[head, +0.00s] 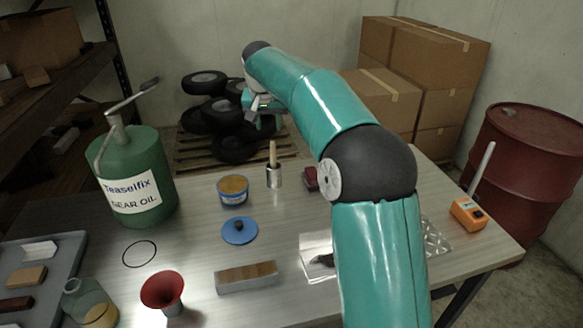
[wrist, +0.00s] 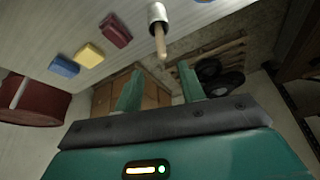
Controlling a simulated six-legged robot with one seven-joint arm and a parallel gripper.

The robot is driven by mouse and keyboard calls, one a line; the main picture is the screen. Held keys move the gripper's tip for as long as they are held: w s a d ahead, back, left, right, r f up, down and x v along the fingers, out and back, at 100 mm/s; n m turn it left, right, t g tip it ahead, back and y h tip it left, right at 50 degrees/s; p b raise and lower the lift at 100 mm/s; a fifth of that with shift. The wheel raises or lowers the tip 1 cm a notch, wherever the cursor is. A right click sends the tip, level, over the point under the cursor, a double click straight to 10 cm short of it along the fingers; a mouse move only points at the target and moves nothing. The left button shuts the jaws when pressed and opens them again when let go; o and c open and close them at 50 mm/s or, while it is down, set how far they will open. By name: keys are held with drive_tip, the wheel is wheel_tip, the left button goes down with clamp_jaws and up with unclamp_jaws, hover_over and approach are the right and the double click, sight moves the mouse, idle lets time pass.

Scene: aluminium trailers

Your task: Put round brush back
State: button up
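A wooden-handled tool, likely the round brush (head: 273,153), stands upright in a small metal cup (head: 274,179) on the table. Its brush end is hidden inside the cup. In the wrist view the handle (wrist: 161,42) sticks out of the cup (wrist: 157,13), in front of my gripper and apart from it. My gripper (head: 262,108) is raised above the far side of the table. In the wrist view its two teal fingers (wrist: 160,88) are spread with nothing between them.
An open tin (head: 233,190), its blue lid (head: 240,231), a red funnel (head: 163,291) and a wood-topped block (head: 246,278) lie nearer. A green oil can (head: 136,178) stands left. Red (wrist: 115,30), yellow (wrist: 89,55) and blue (wrist: 63,67) blocks sit near the cup.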

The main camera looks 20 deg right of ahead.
drive_tip(key=s+r+n, duration=0.1)
drive_tip(key=s+r, duration=0.2)
drive_tip(key=s, duration=0.8)
drive_tip(key=s+r+n, duration=0.1)
drive_tip(key=s+r, duration=0.1)
drive_tip(key=s, duration=0.8)
drive_tip(key=s+d+f, duration=0.1)
drive_tip(key=s+f, duration=0.4)
drive_tip(key=s, duration=0.6)
drive_tip(key=s+d+f+n+t+y, duration=0.1)
drive_tip(key=s+f, duration=0.3)
drive_tip(key=s, duration=0.7)
drive_tip(key=shift+f+n, duration=0.3)
drive_tip(key=shift+f, duration=0.1)
